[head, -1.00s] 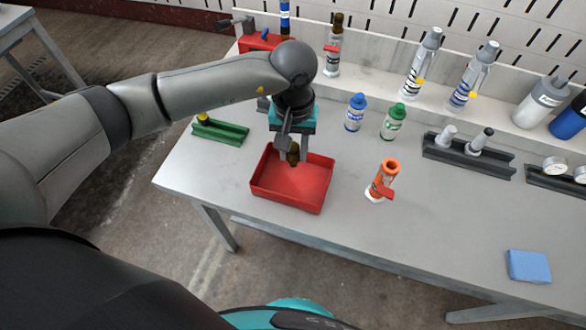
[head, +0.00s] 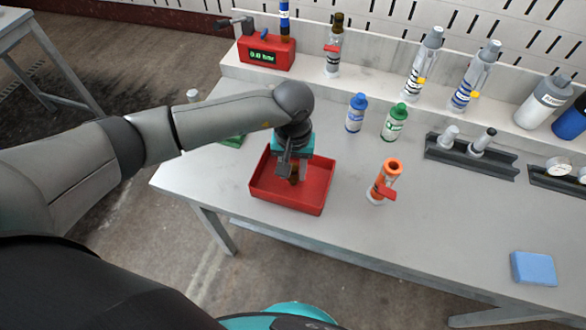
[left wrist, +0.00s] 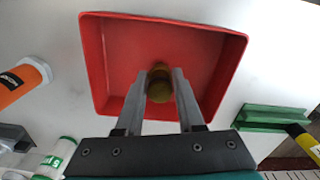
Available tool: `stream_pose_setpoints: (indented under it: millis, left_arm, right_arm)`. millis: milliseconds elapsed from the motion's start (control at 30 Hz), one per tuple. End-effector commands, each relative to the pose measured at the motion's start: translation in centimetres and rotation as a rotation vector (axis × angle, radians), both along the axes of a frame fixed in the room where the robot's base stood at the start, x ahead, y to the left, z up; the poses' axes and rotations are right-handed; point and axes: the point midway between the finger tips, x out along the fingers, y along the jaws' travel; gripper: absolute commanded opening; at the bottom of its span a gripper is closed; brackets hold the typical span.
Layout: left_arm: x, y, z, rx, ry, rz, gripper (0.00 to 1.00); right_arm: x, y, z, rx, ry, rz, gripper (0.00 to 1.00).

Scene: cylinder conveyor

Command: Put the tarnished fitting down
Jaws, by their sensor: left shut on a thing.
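My left gripper (head: 294,168) points down inside the red tray (head: 318,196), shut on the tarnished fitting (head: 294,179). The fitting is a small brownish, dull piece, mostly hidden by the fingers in the head view. In the left wrist view the fitting (left wrist: 159,84) sits between the two fingertips, over the tray (left wrist: 95,60) floor. I cannot tell whether it touches the floor. The tray holds nothing else that I can see. My right gripper is not in view.
An orange valve cylinder (head: 383,182) stands right of the tray. Blue (head: 356,114) and green (head: 394,123) bottles stand behind. A green rack (head: 233,140) is partly hidden by my arm. A blue block (head: 534,268) lies at the right front. A red gauge box (head: 267,52) is on the back shelf.

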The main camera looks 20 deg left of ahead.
Motion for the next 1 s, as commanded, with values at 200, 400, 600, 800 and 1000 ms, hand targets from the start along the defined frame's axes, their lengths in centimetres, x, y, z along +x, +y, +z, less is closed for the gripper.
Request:
stream_pose_setpoints:
  millis: [200,400,600,800,1000]
  left_arm:
    - [0.0,0.0,0.0,0.000,0.000,0.000,0.60]
    - [0.0,0.0,0.0,0.000,0.000,0.000,0.67]
    - [0.0,0.0,0.3,0.000,0.001,0.001,0.67]
    - [0.2,0.0,3.4,-0.001,-0.005,-0.001,0.67]
    - [0.1,0.0,7.9,0.000,-0.004,-0.001,0.67]
  right_arm:
    - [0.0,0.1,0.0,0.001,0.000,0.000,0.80]
    - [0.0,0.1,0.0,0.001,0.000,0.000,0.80]
    - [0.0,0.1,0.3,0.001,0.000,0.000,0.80]
    - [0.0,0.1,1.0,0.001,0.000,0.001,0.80]
    - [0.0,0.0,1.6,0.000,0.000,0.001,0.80]
